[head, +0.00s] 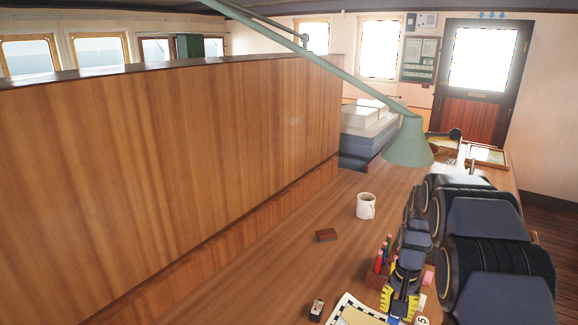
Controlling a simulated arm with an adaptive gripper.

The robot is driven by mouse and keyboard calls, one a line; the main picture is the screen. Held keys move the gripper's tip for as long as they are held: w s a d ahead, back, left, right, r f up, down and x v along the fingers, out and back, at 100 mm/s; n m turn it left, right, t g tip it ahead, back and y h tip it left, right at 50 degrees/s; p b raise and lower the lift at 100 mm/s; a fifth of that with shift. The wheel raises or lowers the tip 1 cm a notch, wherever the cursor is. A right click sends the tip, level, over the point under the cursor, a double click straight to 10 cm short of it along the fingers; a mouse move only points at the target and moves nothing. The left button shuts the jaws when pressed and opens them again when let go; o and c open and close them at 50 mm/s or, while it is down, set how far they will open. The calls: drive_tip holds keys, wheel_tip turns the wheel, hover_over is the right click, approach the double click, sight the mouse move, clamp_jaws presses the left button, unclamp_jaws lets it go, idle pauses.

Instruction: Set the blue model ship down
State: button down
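My arm comes in from the right in the head view and bends down over the desk (268,283). My gripper (399,301), with yellow and dark parts, is low over the desk near the bottom edge. Its fingers are small and partly covered by my own wrist, so I cannot tell whether they are open or shut. I cannot make out the blue model ship clearly. A small bit of blue shows just below the gripper at the picture's bottom edge, but I cannot tell what it belongs to.
A pen holder (373,281) with coloured pens stands close left of the gripper. A bordered chart (346,302) lies below it. A green lamp (409,148) hangs above.

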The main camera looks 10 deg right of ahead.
drive_tip(key=w+a+r+n, duration=0.1)
drive_tip(key=a+r+n, duration=0.3)
drive_tip(key=a, duration=0.6)
drive_tip(key=w+a+r+n, duration=0.2)
drive_tip(key=a+r+n, duration=0.2)
drive_tip(key=a, duration=0.6)
drive_tip(key=shift+r+n, duration=0.35)
drive_tip(key=shift+n, duration=0.05)
drive_tip(key=shift+d, duration=0.15)
drive_tip(key=s+d+f+m, duration=0.1)
drive_tip(key=f+m, duration=0.2)
drive_tip(key=f, duration=0.5)
drive_tip(key=s+d+f+m, duration=0.1)
drive_tip(key=d+f+m, duration=0.1)
drive_tip(key=f, duration=0.6)
drive_tip(key=s+d+f+m, duration=0.1)
drive_tip(key=f+m, duration=0.3)
drive_tip(key=f, duration=0.5)
drive_tip(key=shift+d, duration=0.5)
drive_tip(key=shift+f, duration=1.7)
